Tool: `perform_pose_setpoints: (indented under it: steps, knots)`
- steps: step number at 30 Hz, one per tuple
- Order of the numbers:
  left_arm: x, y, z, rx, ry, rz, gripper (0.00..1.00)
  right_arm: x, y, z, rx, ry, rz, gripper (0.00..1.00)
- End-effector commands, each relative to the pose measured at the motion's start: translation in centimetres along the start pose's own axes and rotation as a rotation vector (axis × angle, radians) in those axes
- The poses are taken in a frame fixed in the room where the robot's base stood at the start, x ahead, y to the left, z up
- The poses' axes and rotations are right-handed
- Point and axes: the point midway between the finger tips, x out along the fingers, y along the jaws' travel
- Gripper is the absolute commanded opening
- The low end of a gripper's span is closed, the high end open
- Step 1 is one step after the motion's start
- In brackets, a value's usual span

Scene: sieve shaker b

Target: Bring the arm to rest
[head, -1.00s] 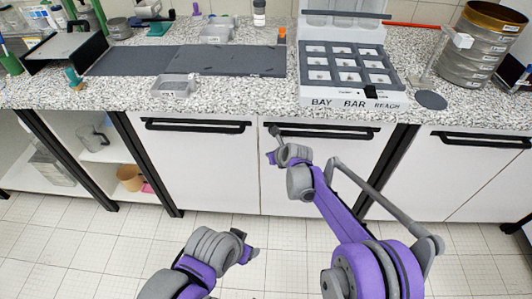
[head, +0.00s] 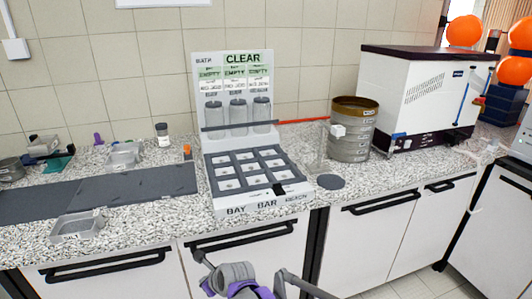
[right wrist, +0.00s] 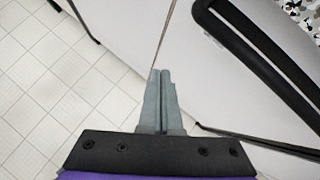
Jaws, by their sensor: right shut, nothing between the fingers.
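My right gripper (head: 204,265) shows at the bottom of the head view, in front of the white cabinet doors and below the counter edge. In the right wrist view its two grey fingers (right wrist: 162,100) lie together, shut with nothing between them. They point toward the gap between two cabinet doors, with a black handle (right wrist: 255,65) to their right. The rest of my right arm is mostly cut off by the lower edge of the head view. My left gripper is not in view.
The speckled counter (head: 150,225) carries a bay rack (head: 262,202), a sieve stack (head: 352,135), a dark mat (head: 135,187), a clear tray (head: 78,227) and a white machine (head: 415,95). Black handles (head: 240,236) stick out from the cabinets. Tiled floor is open in front.

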Motion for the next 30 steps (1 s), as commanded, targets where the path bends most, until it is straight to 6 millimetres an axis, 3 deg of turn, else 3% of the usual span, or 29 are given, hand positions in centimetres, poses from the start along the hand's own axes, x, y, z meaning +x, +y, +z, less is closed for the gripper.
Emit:
perform_pose_setpoints:
  steps: [1,4,9,13,18,24,30]
  knots:
    - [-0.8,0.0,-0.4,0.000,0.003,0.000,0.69,-2.7,-1.3,-0.6,-0.082,0.017,-0.019,0.00]
    - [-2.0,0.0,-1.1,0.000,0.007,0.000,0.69,-8.0,-3.5,-2.6,-0.319,0.069,-0.049,0.00]
    - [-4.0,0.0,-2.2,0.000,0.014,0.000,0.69,-17.3,-5.9,-7.2,-0.764,0.185,-0.063,0.00]
    - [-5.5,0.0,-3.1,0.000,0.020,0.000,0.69,-23.7,-6.4,-11.1,-1.097,0.284,-0.036,0.00]
    - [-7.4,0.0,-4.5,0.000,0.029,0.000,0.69,-31.0,-5.6,-16.6,-1.520,0.412,0.057,0.00]
    - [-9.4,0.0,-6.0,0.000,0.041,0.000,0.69,-36.9,-3.5,-22.3,-1.945,0.523,0.224,0.00]
    - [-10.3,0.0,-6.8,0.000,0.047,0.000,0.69,-39.1,-2.0,-25.4,-2.169,0.563,0.345,0.00]
